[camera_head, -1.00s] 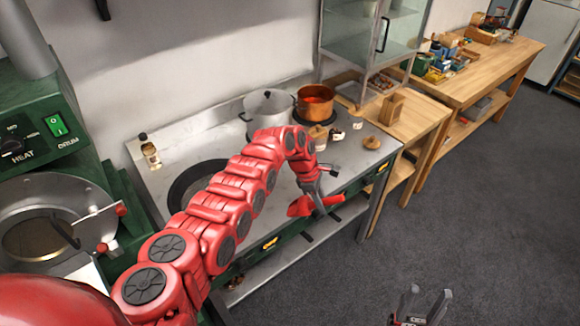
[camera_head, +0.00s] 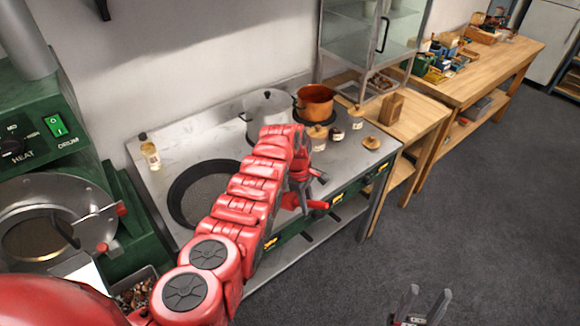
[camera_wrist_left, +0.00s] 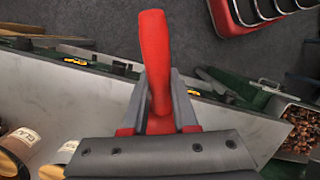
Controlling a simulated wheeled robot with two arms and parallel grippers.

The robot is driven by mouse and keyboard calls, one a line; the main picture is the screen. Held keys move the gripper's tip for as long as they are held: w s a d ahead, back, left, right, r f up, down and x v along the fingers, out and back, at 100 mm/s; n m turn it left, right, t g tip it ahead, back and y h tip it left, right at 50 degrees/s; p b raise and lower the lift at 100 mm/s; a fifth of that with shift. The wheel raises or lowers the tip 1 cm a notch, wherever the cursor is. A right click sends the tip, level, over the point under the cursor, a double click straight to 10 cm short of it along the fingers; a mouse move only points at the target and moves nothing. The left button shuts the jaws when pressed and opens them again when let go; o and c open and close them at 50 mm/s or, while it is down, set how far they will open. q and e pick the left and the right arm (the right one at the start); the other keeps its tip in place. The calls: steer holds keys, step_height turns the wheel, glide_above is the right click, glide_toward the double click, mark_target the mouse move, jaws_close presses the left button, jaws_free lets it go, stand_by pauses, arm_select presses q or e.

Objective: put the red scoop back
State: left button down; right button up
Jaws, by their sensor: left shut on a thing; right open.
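My left gripper (camera_head: 303,196) is shut on the red scoop (camera_head: 317,204) over the front edge of the steel stove counter. In the left wrist view the scoop's red handle (camera_wrist_left: 154,55) stands out between the two grey fingers (camera_wrist_left: 160,100). My right gripper (camera_head: 420,302) is open and empty over the grey floor at the lower right.
The counter holds a dark pan (camera_head: 190,205), a grey pot (camera_head: 268,104), a copper pot (camera_head: 315,101) and small jars (camera_head: 337,133). A bin of chestnuts (camera_head: 135,292) stands at lower left, also in the wrist view (camera_wrist_left: 296,130). The floor at right is clear.

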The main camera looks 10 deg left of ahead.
arm_select(q)
steer(key=shift+w+a, duration=0.1)
steer(key=shift+a, duration=0.15)
steer(key=shift+a, duration=0.15)
